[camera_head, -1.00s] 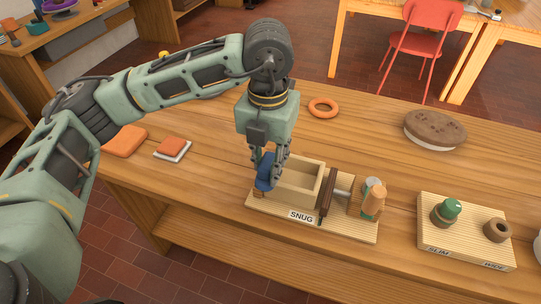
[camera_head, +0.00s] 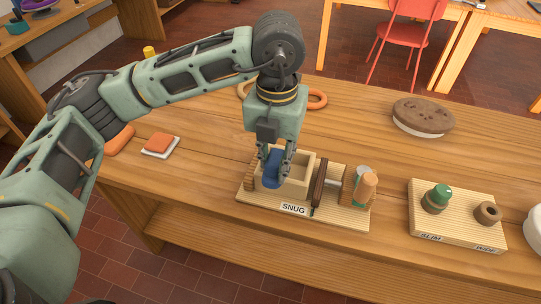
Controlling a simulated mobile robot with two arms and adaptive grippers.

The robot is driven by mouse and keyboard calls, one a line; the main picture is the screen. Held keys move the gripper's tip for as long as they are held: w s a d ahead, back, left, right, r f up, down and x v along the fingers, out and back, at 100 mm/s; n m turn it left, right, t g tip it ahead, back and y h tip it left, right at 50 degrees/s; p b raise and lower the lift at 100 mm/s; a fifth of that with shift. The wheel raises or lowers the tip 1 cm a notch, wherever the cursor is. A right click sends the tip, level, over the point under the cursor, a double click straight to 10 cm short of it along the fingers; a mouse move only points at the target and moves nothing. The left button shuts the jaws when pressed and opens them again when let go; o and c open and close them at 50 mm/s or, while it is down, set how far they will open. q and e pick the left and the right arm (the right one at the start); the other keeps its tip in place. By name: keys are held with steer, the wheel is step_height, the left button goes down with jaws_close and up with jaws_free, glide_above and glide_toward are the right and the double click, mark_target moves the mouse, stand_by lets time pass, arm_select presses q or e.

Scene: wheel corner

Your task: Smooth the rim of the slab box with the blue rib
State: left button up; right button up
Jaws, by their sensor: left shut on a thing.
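My left gripper (camera_head: 277,160) points down over the slab box and is shut on the blue rib (camera_head: 272,169). The rib stands upright between the fingers at the left front part of the box. The slab box (camera_head: 298,181) is an open cream box on a ribbed wooden board (camera_head: 337,218) marked SNUG. The rib overlaps the box's near wall and rim in the picture; I cannot tell whether it touches the rim. My fingers and the rib hide part of the box's left side. My right gripper does not show.
A dark brown clamp bar (camera_head: 319,184) stands at the box's right side, with an orange-topped tool (camera_head: 366,188) beyond it. Right of that is a board (camera_head: 455,227) with a green-topped piece and a brown ring. A brown round slab (camera_head: 424,117) lies at the back right.

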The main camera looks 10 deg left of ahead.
arm_select(q)
steer(key=shift+s+d+f+b, duration=0.1)
steer(key=shift+d+b, duration=0.1)
steer(key=shift+d, duration=0.55)
steer(key=shift+s+d+f+b, duration=0.1)
steer(key=shift+d+b, duration=0.05)
steer(key=shift+d, duration=2.35)
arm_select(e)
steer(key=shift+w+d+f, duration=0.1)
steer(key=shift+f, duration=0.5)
arm_select(q)
steer(key=shift+r, duration=0.1)
steer(key=shift+w+r, duration=0.1)
steer(key=shift+r, duration=0.45)
step_height(320, 180, up, 4)
steer(key=shift+f+p, duration=0.2)
steer(key=shift+p, duration=0.75)
steer(key=shift+r+p, duration=0.3)
steer(key=shift+r, duration=0.45)
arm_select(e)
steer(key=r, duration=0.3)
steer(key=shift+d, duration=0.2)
